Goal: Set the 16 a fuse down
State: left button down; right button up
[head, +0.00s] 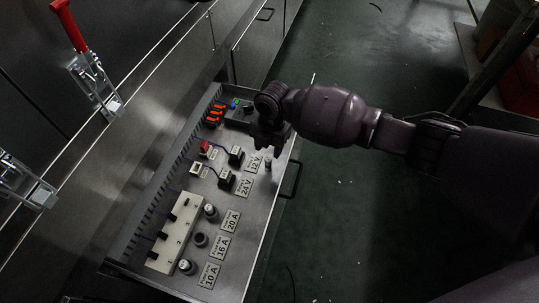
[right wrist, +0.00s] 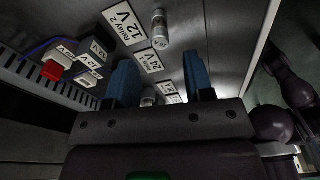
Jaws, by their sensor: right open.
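The 16 A fuse (head: 268,163) is a small pale cylinder standing on the drawer panel, right of the 12 V label. It also shows in the right wrist view (right wrist: 160,28), clear of the fingers, with a "16 A" marking. My right gripper (head: 270,141) is over the panel just above the fuse in the head view. In the right wrist view its blue fingers (right wrist: 161,82) are apart with nothing held between them. The socket by the 16 A label (head: 200,240) looks dark and empty. My left gripper is not in view.
The open drawer (head: 252,262) carries fuse positions labelled 20 A (head: 231,221) and 10 A (head: 210,275), a white block (head: 176,232), and relays by the 24 V label (head: 244,187). A drawer handle (head: 291,180) juts out at right. Red-handled clamps (head: 68,25) stand at left.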

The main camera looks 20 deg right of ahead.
pick_arm(q)
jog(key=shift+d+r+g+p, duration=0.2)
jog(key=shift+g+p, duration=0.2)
jog(key=shift+p, duration=0.4)
pick_arm(e)
notch_tip(320, 180, up, 6)
jog(key=shift+w+d, duration=0.25)
